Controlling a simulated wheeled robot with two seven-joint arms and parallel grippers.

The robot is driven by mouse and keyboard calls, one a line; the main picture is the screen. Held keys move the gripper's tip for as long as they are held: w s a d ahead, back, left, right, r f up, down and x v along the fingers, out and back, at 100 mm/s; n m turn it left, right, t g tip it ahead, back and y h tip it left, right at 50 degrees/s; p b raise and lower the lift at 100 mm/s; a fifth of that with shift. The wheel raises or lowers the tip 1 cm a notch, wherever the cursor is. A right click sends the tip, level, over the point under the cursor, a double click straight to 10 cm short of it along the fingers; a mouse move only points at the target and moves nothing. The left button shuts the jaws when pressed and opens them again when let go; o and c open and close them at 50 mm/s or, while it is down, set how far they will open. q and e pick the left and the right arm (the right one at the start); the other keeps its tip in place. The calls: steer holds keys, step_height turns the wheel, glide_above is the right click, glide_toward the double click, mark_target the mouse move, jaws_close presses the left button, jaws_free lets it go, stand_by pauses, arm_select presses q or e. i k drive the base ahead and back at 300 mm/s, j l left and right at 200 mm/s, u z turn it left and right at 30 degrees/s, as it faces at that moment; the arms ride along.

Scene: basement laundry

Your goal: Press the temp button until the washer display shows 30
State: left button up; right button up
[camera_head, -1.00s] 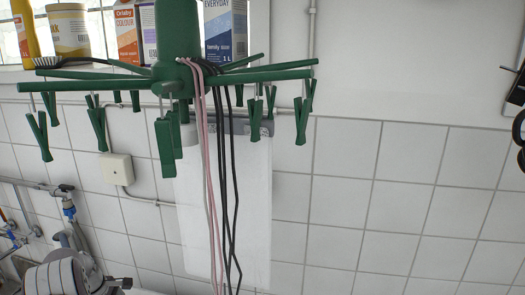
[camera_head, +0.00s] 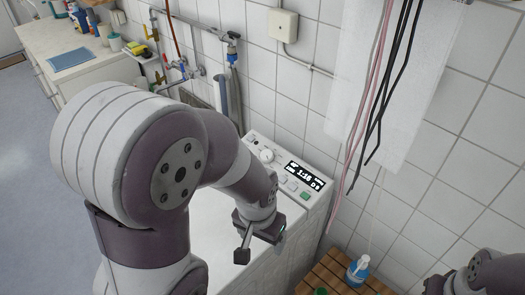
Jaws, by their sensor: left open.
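The white washer (camera_head: 225,233) stands against the tiled wall, partly hidden by my left arm. Its control panel slopes along the back, with a round knob (camera_head: 267,155), a black display (camera_head: 305,176), pale buttons (camera_head: 289,187) and a green button (camera_head: 306,196). The display shows white digits that look like 1:16 and smaller marks at its right; I cannot read a temperature. The button labels are too small to read. My left gripper (camera_head: 262,246) is open and empty over the washer top, in front of the panel and apart from the buttons. My right gripper is out of view.
A slatted wooden surface (camera_head: 333,283) with a blue-and-white bottle (camera_head: 358,269) stands right of the washer. Cords (camera_head: 377,100) hang at the wall. Pipes (camera_head: 190,60) run behind my left arm. A counter (camera_head: 75,38) is at the far left. Part of my right arm shows lower right.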

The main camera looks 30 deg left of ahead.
mark_target(281, 179)
steer(key=l+u, duration=0.2)
steer(key=u, duration=0.7)
steer(key=k+j, duration=0.05)
